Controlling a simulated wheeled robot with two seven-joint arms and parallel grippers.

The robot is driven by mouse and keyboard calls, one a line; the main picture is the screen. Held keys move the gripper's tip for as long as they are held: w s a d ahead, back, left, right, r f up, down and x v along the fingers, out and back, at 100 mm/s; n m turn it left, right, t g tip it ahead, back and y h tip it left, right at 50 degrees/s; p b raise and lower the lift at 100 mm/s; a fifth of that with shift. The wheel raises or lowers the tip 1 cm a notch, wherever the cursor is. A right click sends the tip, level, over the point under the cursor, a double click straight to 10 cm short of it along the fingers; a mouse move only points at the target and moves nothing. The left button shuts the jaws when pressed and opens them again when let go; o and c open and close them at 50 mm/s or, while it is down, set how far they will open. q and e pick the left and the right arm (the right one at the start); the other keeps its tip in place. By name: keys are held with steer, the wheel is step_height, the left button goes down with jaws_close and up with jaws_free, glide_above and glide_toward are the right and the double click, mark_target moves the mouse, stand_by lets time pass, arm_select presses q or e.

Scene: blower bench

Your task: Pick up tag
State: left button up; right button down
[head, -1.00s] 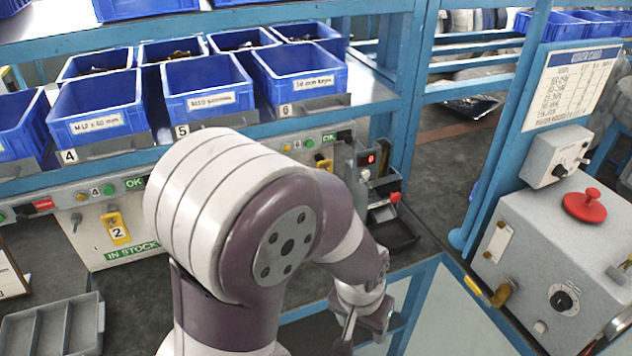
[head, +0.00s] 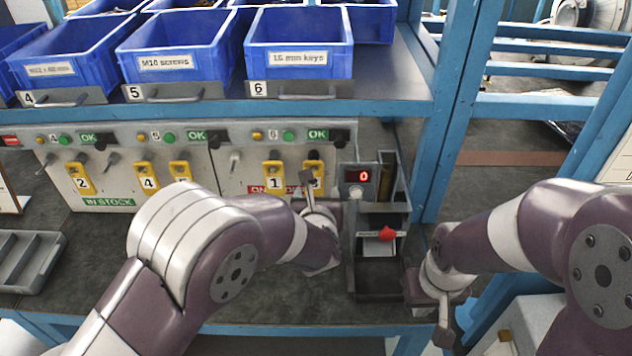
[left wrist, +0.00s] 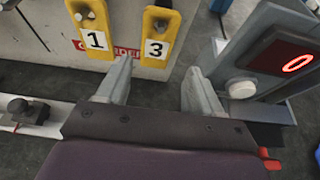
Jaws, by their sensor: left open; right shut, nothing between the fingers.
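Yellow numbered tags hang on the grey panel fronts under the shelf. Tag 1 (head: 273,177) and tag 3 (head: 314,170) hang side by side on the right panel. Tag 2 (head: 81,179) and tag 4 (head: 146,176) hang further left. My left gripper (head: 308,187) is in front of tag 3, partly covering it. In the left wrist view its open fingers (left wrist: 160,68) point at the panel, with tag 3 (left wrist: 156,32) ahead between them and tag 1 (left wrist: 96,32) beyond the left finger. Nothing is held. My right gripper (head: 442,322) is shut and empty, low at the bench's right edge.
A box with a red "0" display (head: 361,176) stands just right of my left gripper. Blue bins (head: 298,42) fill the shelf above. A grey divided tray (head: 28,262) lies at left.

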arm_select(q)
steer(key=r+p+x, duration=0.1)
steer(key=x, duration=0.5)
steer(key=shift+w+a+f, duration=0.2)
steer(key=shift+w+a, duration=0.1)
steer(key=shift+w, duration=0.15)
steer(key=shift+w+f, duration=0.15)
steer(key=c, duration=0.8)
arm_select(e)
steer(key=shift+w+a+r, duration=0.3)
steer(key=shift+w+r, duration=0.05)
steer(key=shift+r, duration=0.1)
steer(key=shift+f, duration=0.1)
